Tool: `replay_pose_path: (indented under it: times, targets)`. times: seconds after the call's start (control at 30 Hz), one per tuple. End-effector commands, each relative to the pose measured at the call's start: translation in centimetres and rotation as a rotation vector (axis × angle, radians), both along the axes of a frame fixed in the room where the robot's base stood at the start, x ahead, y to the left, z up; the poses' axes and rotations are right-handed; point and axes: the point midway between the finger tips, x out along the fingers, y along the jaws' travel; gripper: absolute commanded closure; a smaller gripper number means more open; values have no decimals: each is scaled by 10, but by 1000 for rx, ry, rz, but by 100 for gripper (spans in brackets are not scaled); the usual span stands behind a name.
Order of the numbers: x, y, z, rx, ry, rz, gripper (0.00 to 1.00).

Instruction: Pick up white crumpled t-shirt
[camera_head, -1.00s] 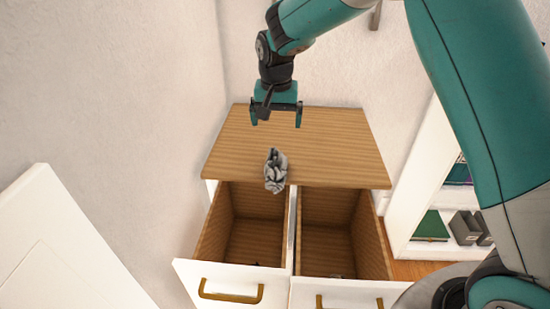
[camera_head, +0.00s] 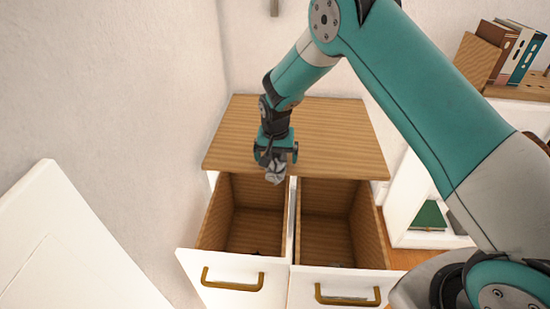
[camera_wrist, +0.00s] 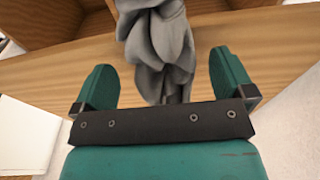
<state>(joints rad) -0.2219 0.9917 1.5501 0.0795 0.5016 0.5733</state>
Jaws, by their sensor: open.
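The crumpled t-shirt (camera_head: 275,174) looks light grey-white and lies at the front edge of the wooden cabinet top (camera_head: 330,135). In the wrist view the t-shirt (camera_wrist: 160,48) is a grey folded bundle, with its near end between the two fingers. My gripper (camera_head: 277,155) is low over the cabinet's front edge and hides part of the t-shirt in the head view. In the wrist view my gripper (camera_wrist: 165,82) is open, its teal fingers apart on either side of the cloth, with gaps visible on both sides.
Two open drawers, left (camera_head: 245,225) and right (camera_head: 328,235), stick out below the cabinet top, with white fronts and brass handles. A white panel (camera_head: 60,250) stands at the left. A white shelf (camera_head: 405,200) and a shelf with books (camera_head: 515,55) are at the right.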

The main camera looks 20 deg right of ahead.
Motion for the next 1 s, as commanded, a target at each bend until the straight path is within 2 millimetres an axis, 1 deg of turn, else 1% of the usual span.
replay_pose_path:
  times: [0.03,0.13,0.37,0.6,0.87,1.0]
  targets:
    - [1,-1,-6,0,0,-1,0]
    - [2,-1,-14,0,-1,0,0]
    - [3,-1,-16,0,-2,0,0]
    - [3,-1,-16,0,-2,0,51]
    - [3,-1,-15,1,-3,0,51]
    - [4,-1,-7,1,-5,0,51]
